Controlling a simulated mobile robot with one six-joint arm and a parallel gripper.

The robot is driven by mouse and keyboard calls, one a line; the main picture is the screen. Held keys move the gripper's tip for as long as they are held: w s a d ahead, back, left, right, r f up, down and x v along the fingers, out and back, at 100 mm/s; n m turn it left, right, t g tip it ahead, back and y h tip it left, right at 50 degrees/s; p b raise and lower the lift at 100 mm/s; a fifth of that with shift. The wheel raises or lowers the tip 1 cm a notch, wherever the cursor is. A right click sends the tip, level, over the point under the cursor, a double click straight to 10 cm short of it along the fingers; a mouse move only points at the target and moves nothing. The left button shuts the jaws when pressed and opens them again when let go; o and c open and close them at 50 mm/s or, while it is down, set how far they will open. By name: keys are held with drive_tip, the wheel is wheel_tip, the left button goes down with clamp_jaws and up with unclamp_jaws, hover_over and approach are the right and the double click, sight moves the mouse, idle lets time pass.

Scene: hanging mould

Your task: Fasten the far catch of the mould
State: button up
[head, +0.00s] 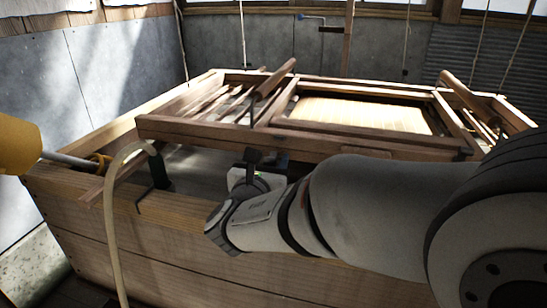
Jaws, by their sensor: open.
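The mould (283,142) is a brown wooden frame hung on cords over a wooden vat. It has slats at the left and a pale panel (365,115) at the centre. Two slanted wooden bars (272,79) (468,93) rise from it. I cannot make out the far catch with certainty at this size. My gripper (253,158) is small and dark, just below and in front of the mould's near rail. It is open, with nothing seen between its fingers. My arm reaches in from the right and hides part of the vat's near side.
The wooden vat (150,250) surrounds the mould below. A pale hose (110,210) loops over its near left edge, beside a dark upright fitting (159,170). A yellow cylinder (15,145) is at far left. Cords (405,45) hang behind. A blue-handled lever (313,17) is on the back wall.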

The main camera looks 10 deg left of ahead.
drive_tip(key=shift+w, duration=0.35)
drive_tip(key=shift+c, duration=0.5)
